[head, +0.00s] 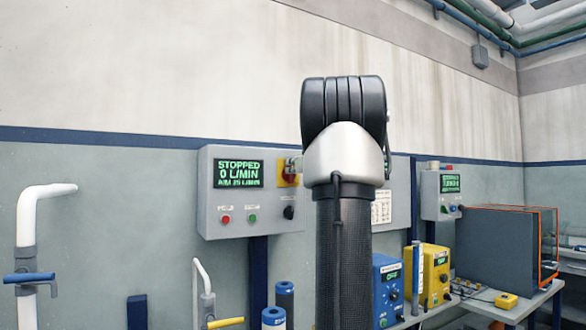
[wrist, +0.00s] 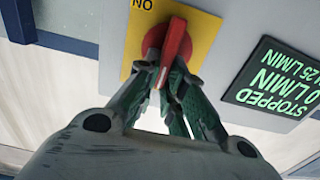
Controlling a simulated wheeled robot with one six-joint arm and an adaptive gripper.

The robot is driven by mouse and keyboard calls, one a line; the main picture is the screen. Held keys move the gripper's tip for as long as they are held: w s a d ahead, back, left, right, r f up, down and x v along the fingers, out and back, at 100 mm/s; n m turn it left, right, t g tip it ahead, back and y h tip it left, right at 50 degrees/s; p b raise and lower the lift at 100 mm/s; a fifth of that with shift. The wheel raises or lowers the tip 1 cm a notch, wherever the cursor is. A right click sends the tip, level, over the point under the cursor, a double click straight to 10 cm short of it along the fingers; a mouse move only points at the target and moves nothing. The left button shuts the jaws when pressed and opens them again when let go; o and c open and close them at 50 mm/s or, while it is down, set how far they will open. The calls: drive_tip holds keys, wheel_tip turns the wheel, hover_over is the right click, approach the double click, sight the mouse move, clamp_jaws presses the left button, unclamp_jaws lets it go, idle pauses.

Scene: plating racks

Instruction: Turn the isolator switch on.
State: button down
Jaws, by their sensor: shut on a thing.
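In the wrist view, upside down, the word ON shows at the plate's top edge. The handle lies roughly up and down in that view, slightly tilted. My gripper (wrist: 172,90) has its fingers closed around the handle's near end.
The box's display (head: 239,173) reads STOPPED, 0 L/MIN. Red and green buttons (head: 238,218) and a black knob (head: 289,212) sit below it. A second box (head: 440,195) hangs to the right. Blue and yellow units (head: 388,290) stand at lower right. White pipes (head: 27,230) rise at left.

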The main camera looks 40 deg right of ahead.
sight(300, 175)
drive_tip(key=shift+s+d+f+m, duration=0.1)
drive_tip(key=shift+d+f+m, duration=0.35)
drive_tip(key=shift+m, duration=2.5)
drive_tip(key=shift+s+d+f+m, duration=0.15)
drive_tip(key=shift+d+f+m, duration=0.3)
drive_tip(key=shift+m, duration=2.55)
drive_tip(key=shift+s+d+f+m, duration=0.1)
drive_tip(key=shift+d+f+m, duration=0.35)
drive_tip(key=shift+m, duration=2.5)
drive_tip(key=shift+f, duration=0.1)
drive_tip(key=c, duration=1.5)
unclamp_jaws()
drive_tip(key=shift+a, duration=0.1)
drive_tip(key=v, duration=1.2)
